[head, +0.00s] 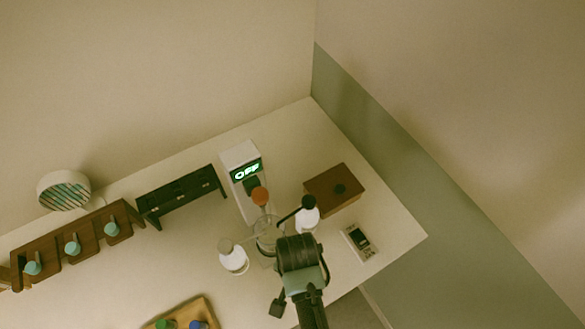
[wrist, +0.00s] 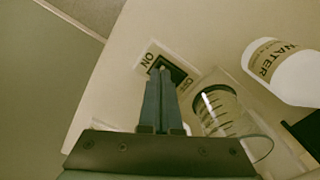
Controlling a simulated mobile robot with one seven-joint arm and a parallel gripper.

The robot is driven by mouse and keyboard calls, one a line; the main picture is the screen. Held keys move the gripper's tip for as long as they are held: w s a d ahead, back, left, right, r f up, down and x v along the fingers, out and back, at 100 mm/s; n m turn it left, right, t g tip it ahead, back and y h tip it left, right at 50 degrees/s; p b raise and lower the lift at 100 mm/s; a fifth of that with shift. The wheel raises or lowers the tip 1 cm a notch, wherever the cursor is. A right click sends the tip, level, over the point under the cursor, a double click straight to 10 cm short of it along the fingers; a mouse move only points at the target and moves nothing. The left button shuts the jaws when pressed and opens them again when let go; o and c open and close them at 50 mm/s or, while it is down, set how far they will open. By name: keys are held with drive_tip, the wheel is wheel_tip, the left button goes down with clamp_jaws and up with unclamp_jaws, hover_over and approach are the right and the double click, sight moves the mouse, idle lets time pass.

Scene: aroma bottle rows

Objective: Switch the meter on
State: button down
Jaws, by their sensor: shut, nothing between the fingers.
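The meter (head: 241,160) is a white upright device at the back of the table in the head view. Its green display (head: 246,172) reads OFF. A small switch plate (head: 359,243) with a dark rocker lies on the table at the right. The wrist view shows the plate (wrist: 150,56) marked ON on the left and OFF on the right. My gripper (wrist: 162,74) is shut and empty, its fingertips over the dark rocker (wrist: 176,71). I cannot tell whether they touch it. In the head view the fingertips are hidden behind my wrist.
A graduated glass beaker (wrist: 217,110) stands close right of my fingers, with a white WATER bottle (wrist: 285,72) beyond it. A brown box (head: 334,188) is behind the switch plate. A second white bottle (head: 234,260) and a wooden rack (head: 80,238) are to the left.

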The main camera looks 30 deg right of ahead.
drive_tip(key=shift+f, duration=0.4)
drive_tip(key=shift+r, duration=0.1)
wheel_tip(320, 180, up, 7)
drive_tip(key=p, duration=0.7)
idle(0.3)
idle(0.5)
